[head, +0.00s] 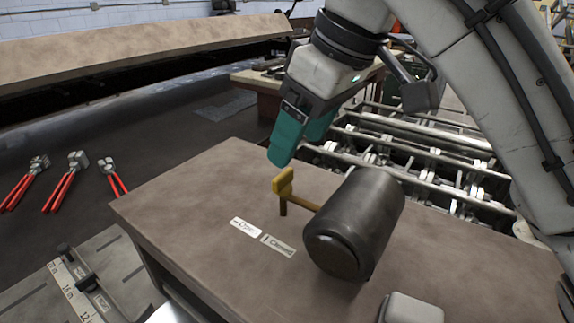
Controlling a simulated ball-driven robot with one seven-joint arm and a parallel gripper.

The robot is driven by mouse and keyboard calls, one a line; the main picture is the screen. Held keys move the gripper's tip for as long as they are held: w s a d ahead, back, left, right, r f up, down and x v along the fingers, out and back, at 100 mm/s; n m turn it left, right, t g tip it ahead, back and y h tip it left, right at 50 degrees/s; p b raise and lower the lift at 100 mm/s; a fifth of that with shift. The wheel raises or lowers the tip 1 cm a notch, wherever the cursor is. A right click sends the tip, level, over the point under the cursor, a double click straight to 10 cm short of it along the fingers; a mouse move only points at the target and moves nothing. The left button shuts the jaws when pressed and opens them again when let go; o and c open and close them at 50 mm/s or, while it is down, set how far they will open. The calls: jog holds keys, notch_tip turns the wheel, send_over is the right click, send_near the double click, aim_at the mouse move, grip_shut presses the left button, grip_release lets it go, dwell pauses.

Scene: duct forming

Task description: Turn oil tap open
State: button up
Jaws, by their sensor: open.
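The oil tap (284,185) has a yellow handle on a short brass-coloured pipe. The pipe comes out of the left side of a dark cylindrical tank (362,216) lying on a brown table (205,185). The handle stands up above the pipe, and a spout points down below it. Two labels lie on the table in front of the tap, "Open" (246,227) and "Closed" (277,245). My gripper (303,145) has teal fingers, is open and empty, and hangs just above and behind the handle, apart from it in the picture.
A metal roller frame (410,150) stands behind the table. Several red-handled pliers (66,180) lie on the dark surface at left. A ruler scale (78,290) is at lower left. The tabletop left of the tap is clear.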

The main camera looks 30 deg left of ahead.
aim_at(283, 173)
jog(key=shift+x, duration=3.2)
jog(key=shift+c, duration=0.4)
jog(key=c, duration=1)
